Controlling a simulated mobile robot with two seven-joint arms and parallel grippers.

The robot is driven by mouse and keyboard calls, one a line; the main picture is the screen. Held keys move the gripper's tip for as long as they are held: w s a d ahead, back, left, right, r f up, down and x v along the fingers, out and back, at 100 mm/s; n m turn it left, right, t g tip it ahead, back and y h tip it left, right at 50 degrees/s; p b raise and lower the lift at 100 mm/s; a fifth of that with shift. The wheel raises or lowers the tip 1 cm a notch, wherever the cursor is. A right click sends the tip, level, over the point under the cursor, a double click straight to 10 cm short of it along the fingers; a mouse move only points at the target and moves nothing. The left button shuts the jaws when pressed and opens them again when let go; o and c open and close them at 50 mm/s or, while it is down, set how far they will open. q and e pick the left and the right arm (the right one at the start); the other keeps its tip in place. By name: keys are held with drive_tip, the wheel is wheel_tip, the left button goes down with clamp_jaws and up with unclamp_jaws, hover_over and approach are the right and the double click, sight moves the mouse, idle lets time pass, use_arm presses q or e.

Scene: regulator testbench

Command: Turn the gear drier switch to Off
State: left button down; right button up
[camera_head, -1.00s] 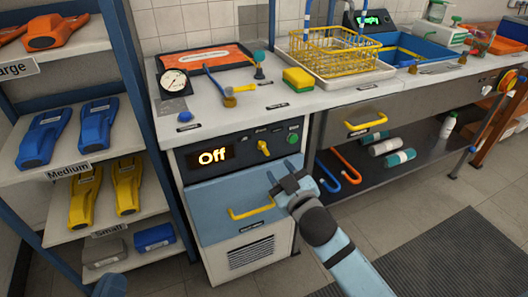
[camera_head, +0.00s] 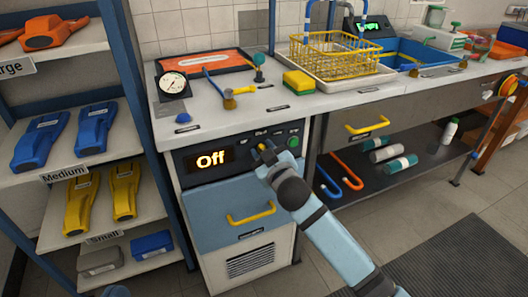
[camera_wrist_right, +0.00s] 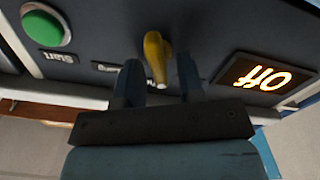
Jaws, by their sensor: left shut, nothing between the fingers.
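The drier's front panel shows a lit display (camera_head: 210,159) reading Off; it also shows upside down in the right wrist view (camera_wrist_right: 262,78). The yellow switch knob (camera_wrist_right: 156,58) is in the middle of the right wrist view, mostly hidden by my gripper in the head view. My right gripper (camera_head: 265,150) is at the panel. In the right wrist view its two dark fingers (camera_wrist_right: 160,82) are apart, one on each side of the knob, with visible gaps. My left gripper is not in view; only a bit of blue arm shows at the bottom left of the head view.
A green button (camera_head: 293,142) is right of the knob. A blue drawer with a yellow handle (camera_head: 251,214) lies below. The counter above holds a gauge (camera_head: 173,85) and a sponge (camera_head: 299,82). Shelves with coloured tools stand at left.

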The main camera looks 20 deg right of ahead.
clamp_jaws()
use_arm(q)
wheel_tip(320, 180, up, 5)
drive_tip(key=t+p, duration=0.2)
drive_tip(key=p, duration=0.2)
use_arm(e)
drive_tip(key=n, duration=0.2)
drive_tip(key=shift+a+r+n, duration=0.1)
drive_tip(key=shift+r+n, duration=0.2)
drive_tip(key=shift+r, duration=0.05)
use_arm(q)
drive_tip(key=f, duration=0.1)
drive_tip(key=a+f+g+y+p, duration=0.1)
drive_tip(key=a+f+g+p, duration=0.1)
drive_tip(key=f, duration=0.1)
drive_tip(key=shift+f+n+y, duration=0.1)
drive_tip(key=shift+n+y, duration=0.2)
drive_tip(key=shift+y, duration=0.1)
use_arm(e)
drive_tip(key=n, duration=0.1)
drive_tip(key=f+n, duration=0.1)
drive_tip(key=n, duration=0.1)
drive_tip(key=shift+a, duration=0.1)
drive_tip(key=shift+o, duration=0.9)
unclamp_jaws()
use_arm(q)
drive_tip(key=shift+d, duration=0.1)
